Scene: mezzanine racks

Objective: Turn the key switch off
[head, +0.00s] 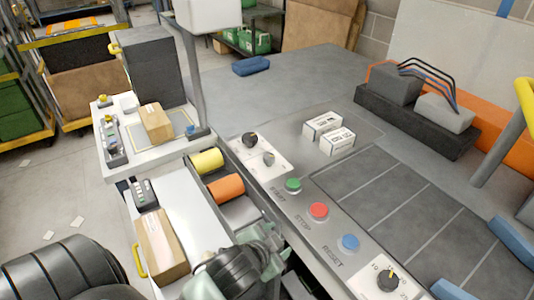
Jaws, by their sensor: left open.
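A pale switch plate (247,157) sits at the near left corner of the grey console. It carries a black round knob (250,140) and a smaller grey knob-like part (268,159), which looks like the key switch. Its turned position is too small to tell. My left gripper (272,245) is at the bottom centre, over the console's near edge. Its pale greenish fingers are open and apart from the switch plate, nearer to me. My right gripper is not in view.
Two white boxes (323,125) lie behind the plate. Yellow (207,162) and orange (226,188) rolls and a brown carton (161,248) are left.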

